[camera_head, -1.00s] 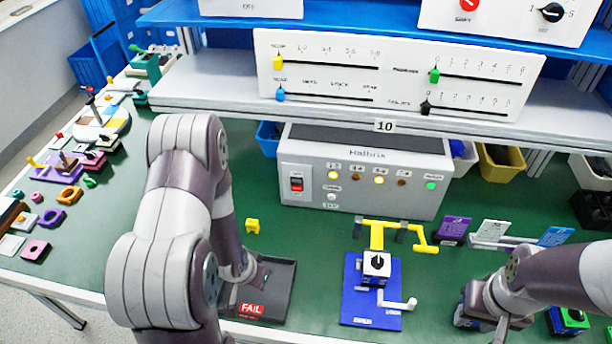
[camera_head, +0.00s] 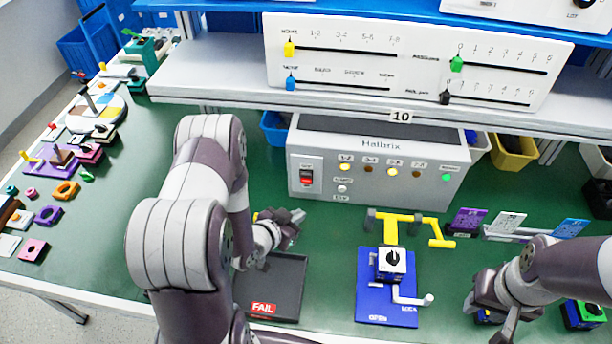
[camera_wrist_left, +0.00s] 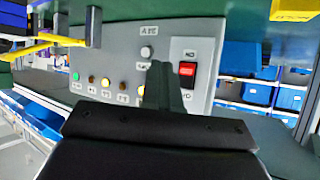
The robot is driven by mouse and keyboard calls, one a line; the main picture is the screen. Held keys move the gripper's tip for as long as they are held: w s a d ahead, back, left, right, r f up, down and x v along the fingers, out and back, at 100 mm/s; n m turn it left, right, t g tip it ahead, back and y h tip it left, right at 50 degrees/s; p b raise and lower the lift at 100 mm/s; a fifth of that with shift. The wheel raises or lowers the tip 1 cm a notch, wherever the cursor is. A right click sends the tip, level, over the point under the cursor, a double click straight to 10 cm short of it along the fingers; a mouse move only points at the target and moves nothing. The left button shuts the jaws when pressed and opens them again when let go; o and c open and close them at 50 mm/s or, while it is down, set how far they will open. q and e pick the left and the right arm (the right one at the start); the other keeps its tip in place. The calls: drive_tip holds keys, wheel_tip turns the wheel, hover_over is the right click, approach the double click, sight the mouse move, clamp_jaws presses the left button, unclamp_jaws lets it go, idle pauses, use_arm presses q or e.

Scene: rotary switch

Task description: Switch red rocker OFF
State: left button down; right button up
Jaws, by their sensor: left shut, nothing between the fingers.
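The red rocker (camera_head: 307,177) sits in a white plate at the left end of the grey Halbrix box's front panel (camera_head: 325,194). In the left wrist view the rocker (camera_wrist_left: 187,71) appears just right of my gripper's fingers, and the box appears turned over. My left gripper (camera_head: 297,215) is in front of the box, below the rocker and apart from it in the head view. Its fingers (camera_wrist_left: 163,75) are shut with nothing between them. My right gripper (camera_head: 490,325) is low at the right; its fingers are partly out of frame.
A yellow-handled fixture with a blue base (camera_head: 372,300) stands right of a dark FAIL tray (camera_head: 290,285). The shelf with slider panels (camera_head: 360,100) overhangs the box.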

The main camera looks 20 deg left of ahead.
use_arm(q)
approach(310, 181)
drive_tip(key=x, duration=0.4)
drive_tip(key=shift+d+f+b, duration=0.3)
drive_tip(key=shift+d+f, duration=0.05)
drive_tip(key=shift+f, duration=0.1)
idle(1.6)
drive_tip(key=shift+w+a+r, duration=0.1)
drive_tip(key=shift+w, duration=0.3)
drive_tip(key=shift+w, duration=0.35)
idle(0.6)
drive_tip(key=shift+s, duration=0.15)
drive_tip(key=shift+s, duration=0.65)
drive_tip(key=shift+s+d+f, duration=0.15)
drive_tip(key=shift+s+d, duration=0.1)
drive_tip(key=shift+s, duration=0.55)
drive_tip(key=shift+s+d+f, duration=0.1)
drive_tip(key=shift+s+d, duration=0.15)
drive_tip(key=shift+s, duration=0.55)
drive_tip(key=shift+s+d+f, duration=0.15)
drive_tip(key=shift+s+d, duration=0.1)
drive_tip(key=shift+s, duration=0.55)
